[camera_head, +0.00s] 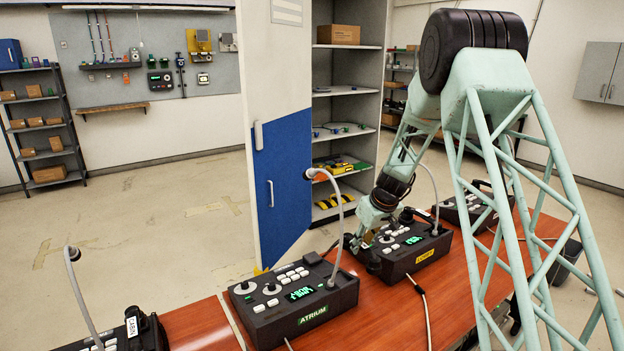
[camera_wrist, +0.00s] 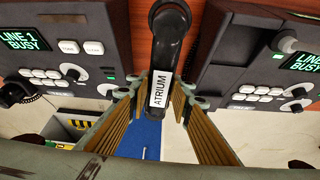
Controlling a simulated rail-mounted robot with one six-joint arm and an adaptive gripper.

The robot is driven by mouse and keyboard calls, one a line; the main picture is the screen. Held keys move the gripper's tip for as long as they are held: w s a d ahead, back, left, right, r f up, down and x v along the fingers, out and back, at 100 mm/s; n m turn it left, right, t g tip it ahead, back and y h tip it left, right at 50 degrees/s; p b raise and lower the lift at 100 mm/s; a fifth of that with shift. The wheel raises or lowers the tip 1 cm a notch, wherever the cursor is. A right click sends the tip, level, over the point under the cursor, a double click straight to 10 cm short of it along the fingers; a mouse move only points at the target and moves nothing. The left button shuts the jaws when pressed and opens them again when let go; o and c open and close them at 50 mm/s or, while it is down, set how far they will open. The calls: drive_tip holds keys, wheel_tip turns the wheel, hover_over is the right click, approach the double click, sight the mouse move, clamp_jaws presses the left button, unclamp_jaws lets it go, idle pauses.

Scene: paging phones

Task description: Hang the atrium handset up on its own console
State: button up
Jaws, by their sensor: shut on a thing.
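The atrium handset (camera_wrist: 168,60) is black with a white ATRIUM label. In the wrist view it lies between the two fingers of my gripper (camera_wrist: 163,95), which is shut on it. In the head view my gripper (camera_head: 372,240) is low between the atrium console (camera_head: 312,312) and the lobby console (camera_head: 425,262); the handset is hard to make out there. The atrium console is dark, with a green ATRIUM label, white buttons, a lit green screen and a gooseneck microphone. No handset shows on it.
The lobby console has a yellow label and stands close right of my gripper. Another console (camera_head: 460,207) stands behind it. A handset (camera_head: 135,325) with a white label is at the lower left. A blue-and-white cabinet door (camera_head: 283,180) stands open behind the table (camera_head: 395,300).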

drive_tip(key=s+d+r+m+h, duration=0.1)
drive_tip(key=s+d+r+m, duration=0.1)
drive_tip(key=s, duration=0.9)
drive_tip(key=s+d+r+m+h, duration=0.1)
drive_tip(key=s+d+r+m, duration=0.2)
drive_tip(key=s, duration=0.8)
drive_tip(key=shift+d+r+t, duration=0.3)
drive_tip(key=shift+d+r, duration=0.3)
drive_tip(key=shift+d, duration=0.15)
drive_tip(key=shift+w+a, duration=0.15)
drive_tip(key=shift+a, duration=0.05)
drive_tip(key=w+a+r+m+h, duration=0.1)
drive_tip(key=w+a+r+m, duration=0.2)
drive_tip(key=w+a+r, duration=0.3)
drive_tip(key=shift+w+a+r+m, duration=0.3)
drive_tip(key=shift+w+r, duration=0.1)
drive_tip(key=shift+r, duration=0.1)
idle(0.5)
